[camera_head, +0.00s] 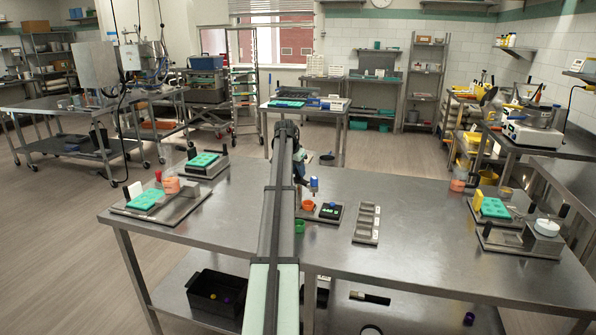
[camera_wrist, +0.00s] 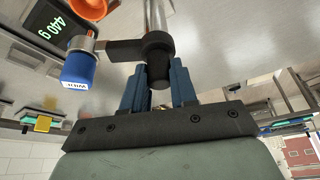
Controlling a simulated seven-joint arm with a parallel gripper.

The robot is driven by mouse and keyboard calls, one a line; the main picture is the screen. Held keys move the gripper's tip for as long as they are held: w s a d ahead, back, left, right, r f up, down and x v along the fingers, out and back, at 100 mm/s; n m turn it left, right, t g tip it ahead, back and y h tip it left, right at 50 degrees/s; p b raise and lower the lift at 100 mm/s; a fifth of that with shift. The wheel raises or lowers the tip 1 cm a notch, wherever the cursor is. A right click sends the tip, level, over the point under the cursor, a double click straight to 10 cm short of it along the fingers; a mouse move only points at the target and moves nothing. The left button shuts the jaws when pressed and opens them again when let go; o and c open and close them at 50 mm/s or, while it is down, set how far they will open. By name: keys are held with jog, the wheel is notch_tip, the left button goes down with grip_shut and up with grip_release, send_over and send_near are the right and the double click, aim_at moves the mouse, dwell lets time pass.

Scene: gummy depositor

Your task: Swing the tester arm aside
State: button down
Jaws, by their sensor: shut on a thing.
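The tester arm (camera_wrist: 122,50) is a dark bar in the wrist view, running from a dark round hub or knob (camera_wrist: 158,62) to a blue-capped probe (camera_wrist: 76,70) with lettering. A shiny metal post (camera_wrist: 156,18) stands behind the hub. My gripper (camera_wrist: 160,84) has its blue fingers on either side of the dark round end and is shut on it. The probe is beside a black display (camera_wrist: 55,25) reading 440 g, close to an orange cup (camera_wrist: 90,8). In the head view the probe (camera_head: 314,184) shows small above the scale; my arm hides much of the tester.
An orange cup (camera_head: 308,205) and a green cup (camera_head: 299,227) stand near the tester on the steel table (camera_head: 420,215). A compartment tray (camera_head: 367,222) is to the right. Trays with teal moulds (camera_head: 146,199) lie left, more stations right. Bare table lies between.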

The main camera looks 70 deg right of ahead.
jog(key=n+t, duration=0.2)
jog(key=n, duration=0.3)
jog(key=shift+n, duration=0.3)
jog(key=n+t, duration=0.1)
jog(key=n, duration=0.3)
jog(key=shift+n+t, duration=0.4)
jog(key=shift+a+y, duration=0.1)
jog(key=shift+y, duration=0.2)
jog(key=c, duration=0.9)
grip_release()
jog(key=shift+r, duration=0.1)
jog(key=v, duration=1.3)
jog(key=shift+s+a+r, duration=0.15)
jog(key=shift+s+r, duration=0.1)
jog(key=shift+s, duration=0.05)
